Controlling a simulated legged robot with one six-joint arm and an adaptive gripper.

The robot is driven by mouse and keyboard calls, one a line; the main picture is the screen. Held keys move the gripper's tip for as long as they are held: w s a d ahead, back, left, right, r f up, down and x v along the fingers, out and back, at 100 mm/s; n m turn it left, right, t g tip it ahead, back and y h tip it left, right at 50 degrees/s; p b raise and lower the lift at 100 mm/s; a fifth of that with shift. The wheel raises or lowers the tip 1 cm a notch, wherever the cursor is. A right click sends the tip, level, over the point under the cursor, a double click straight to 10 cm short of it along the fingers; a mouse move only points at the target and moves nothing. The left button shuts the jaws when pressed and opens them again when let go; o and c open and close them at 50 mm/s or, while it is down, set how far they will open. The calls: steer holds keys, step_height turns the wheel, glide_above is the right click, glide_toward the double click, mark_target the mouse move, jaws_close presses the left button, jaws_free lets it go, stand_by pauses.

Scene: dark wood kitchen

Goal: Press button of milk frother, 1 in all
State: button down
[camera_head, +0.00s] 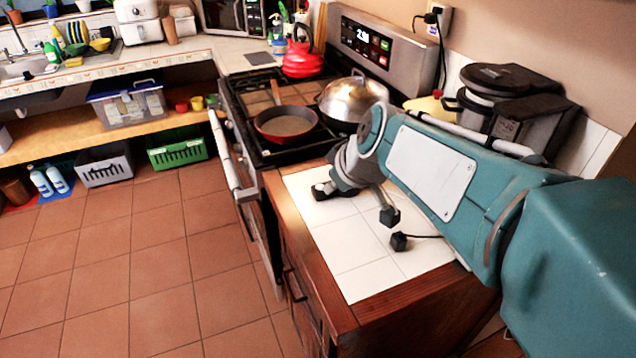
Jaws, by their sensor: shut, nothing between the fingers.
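A black and steel appliance (505,128) with a dark lid stands at the back right of the counter, against the wall. It looks like the milk frother, but I cannot be sure. Its lower part is hidden behind my teal arm, and I cannot make out a button on it. My gripper (357,190) is over the white tiled counter, left of the appliance and well apart from it. It is shut and empty. My arm partly covers it.
A black plug (398,242) with a cord lies on the tiled counter (350,255) beside my gripper. The stove behind holds a red pan (286,124), a domed steel lid (352,97) and a red kettle (302,60). The counter's front part is clear.

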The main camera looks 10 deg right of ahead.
steer(key=w+f+n, duration=0.3)
steer(key=w, duration=0.9)
steer(key=n+t, duration=0.2)
steer(key=n, duration=0.2)
glide_above(321, 187)
step_height(321, 187, down, 7)
steer(key=shift+r+y, duration=0.15)
steer(key=shift+y, duration=0.25)
steer(key=shift+f, duration=4.45)
steer(key=shift+f, duration=0.3)
steer(key=shift+f, duration=0.4)
steer(key=shift+r, duration=0.8)
